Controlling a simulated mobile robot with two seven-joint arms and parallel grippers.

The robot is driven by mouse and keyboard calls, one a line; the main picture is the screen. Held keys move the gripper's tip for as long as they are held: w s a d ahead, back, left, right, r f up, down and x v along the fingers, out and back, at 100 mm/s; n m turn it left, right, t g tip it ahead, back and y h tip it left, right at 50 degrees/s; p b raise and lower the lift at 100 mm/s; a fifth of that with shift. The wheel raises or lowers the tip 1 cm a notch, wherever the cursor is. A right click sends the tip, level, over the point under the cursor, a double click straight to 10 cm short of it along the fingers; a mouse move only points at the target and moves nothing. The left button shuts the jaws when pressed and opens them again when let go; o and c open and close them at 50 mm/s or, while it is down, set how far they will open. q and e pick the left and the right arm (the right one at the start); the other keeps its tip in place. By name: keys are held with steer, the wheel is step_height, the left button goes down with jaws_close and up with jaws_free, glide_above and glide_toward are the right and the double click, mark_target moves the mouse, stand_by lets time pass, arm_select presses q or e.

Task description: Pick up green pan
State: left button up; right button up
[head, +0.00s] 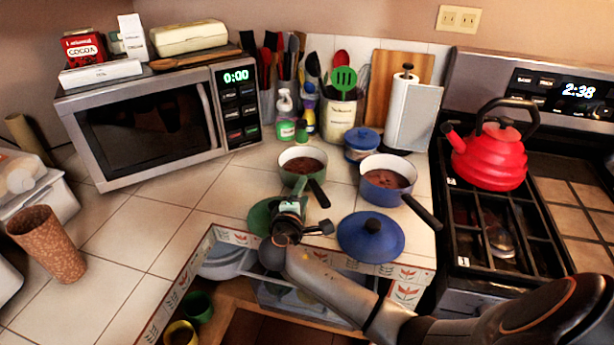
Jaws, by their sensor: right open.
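The green pan (287,177) stands upright on the white tiled counter, with brown contents inside and its dark handle pointing toward the front right. My right gripper (291,206) is open, just in front of the pan near its handle. I cannot tell whether it touches the handle. A green lid (260,218) lies on the counter, partly hidden behind my gripper. My left gripper is not in view.
A blue pan (374,185) and its blue lid (369,240) are close on the right. A red kettle (490,155) sits on the stove. The counter left of the pan is clear.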

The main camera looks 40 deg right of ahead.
mark_target(308, 184)
steer(key=x, duration=0.4)
steer(key=shift+d, duration=0.15)
steer(key=shift+c, duration=0.2)
steer(key=shift+s, duration=0.1)
steer(key=c, duration=0.8)
jaws_close()
steer(key=shift+s+f, duration=0.1)
steer(key=shift+f, duration=0.2)
steer(key=shift+r, duration=0.15)
